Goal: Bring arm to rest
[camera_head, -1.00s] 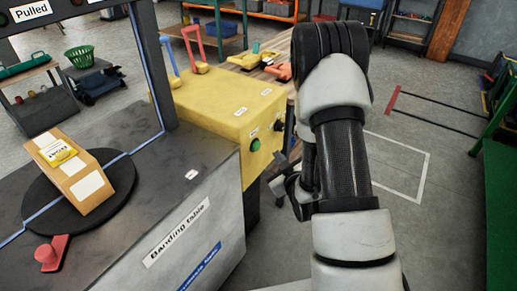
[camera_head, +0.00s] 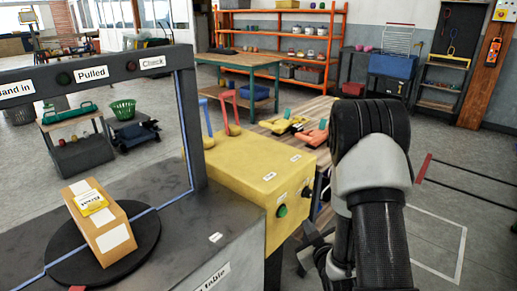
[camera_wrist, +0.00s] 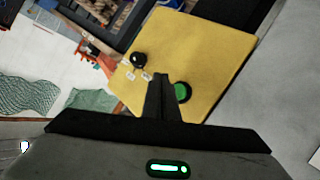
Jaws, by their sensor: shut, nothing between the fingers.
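My arm (camera_head: 378,190) is folded at the right of the head view, its black elbow up and its pale and dark links in front of the camera. My gripper (camera_wrist: 163,92) shows in the wrist view with its dark fingers together and nothing between them. It points toward the yellow control box (camera_wrist: 205,50), which has a green button (camera_wrist: 182,93) and a black knob (camera_wrist: 138,60). The fingertips overlap the box in the picture; I cannot tell the gap. In the head view the gripper is mostly hidden behind my arm.
The grey banding table (camera_head: 190,240) stands at the left with a brown carton (camera_head: 100,225) on its black turntable (camera_head: 145,240). A wooden bench (camera_head: 300,112) with orange and yellow tools is behind the yellow box. The floor at the right is open, with white and red markings.

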